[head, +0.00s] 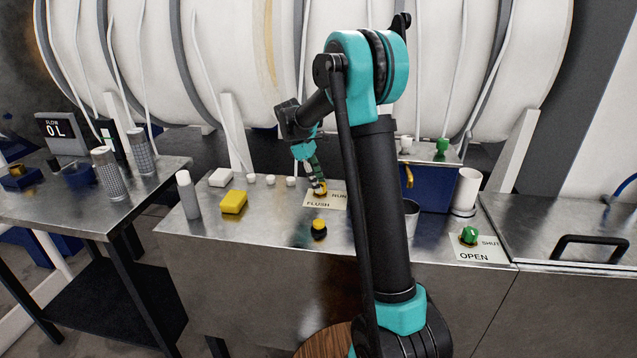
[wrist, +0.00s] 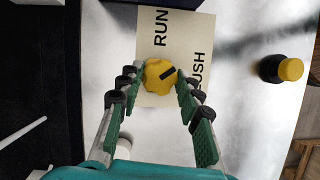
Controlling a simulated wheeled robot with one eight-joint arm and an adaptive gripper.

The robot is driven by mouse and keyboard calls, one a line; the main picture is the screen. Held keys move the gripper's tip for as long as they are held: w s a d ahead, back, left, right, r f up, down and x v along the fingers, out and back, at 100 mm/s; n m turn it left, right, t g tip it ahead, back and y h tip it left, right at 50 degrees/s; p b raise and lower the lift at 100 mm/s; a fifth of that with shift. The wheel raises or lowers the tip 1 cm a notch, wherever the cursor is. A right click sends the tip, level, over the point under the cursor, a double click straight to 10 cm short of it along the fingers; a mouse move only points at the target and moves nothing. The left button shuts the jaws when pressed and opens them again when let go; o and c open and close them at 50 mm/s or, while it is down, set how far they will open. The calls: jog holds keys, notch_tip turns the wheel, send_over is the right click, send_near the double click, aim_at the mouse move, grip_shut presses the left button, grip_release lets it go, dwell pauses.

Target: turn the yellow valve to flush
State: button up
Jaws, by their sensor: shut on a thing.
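The yellow valve (head: 320,193) is a knob on a pale plate marked RUN and FLUSH, on the metal bench top. In the wrist view the valve (wrist: 158,80) shows a black bar on its face, slanting up to the right, between the RUN side and the FLUSH side. My gripper (head: 317,184) reaches down to it from above. In the wrist view my gripper (wrist: 157,77) has a green finger on each side, shut on the valve. In the head view the fingers hide part of the knob.
A black-and-yellow button (head: 319,229) stands in front of the plate, also in the wrist view (wrist: 281,69). A yellow block (head: 233,202) and a white bottle (head: 188,194) stand left. A green valve (head: 468,236) marked OPEN and SHUT sits right.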

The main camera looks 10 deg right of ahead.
jog(key=m+g+y, duration=0.1)
jog(key=m, duration=0.2)
jog(key=shift+w+m, duration=0.1)
jog(key=shift+m, duration=0.3)
jog(key=shift+d+m+g+y, duration=0.1)
jog(key=shift+m+g+y, duration=0.4)
jog(key=shift+m, duration=1.3)
jog(key=o, duration=1.2)
jog(key=shift+c, duration=0.2)
jog(key=shift+w+r, duration=0.1)
jog(key=v, duration=1.1)
jog(key=shift+r, duration=0.4)
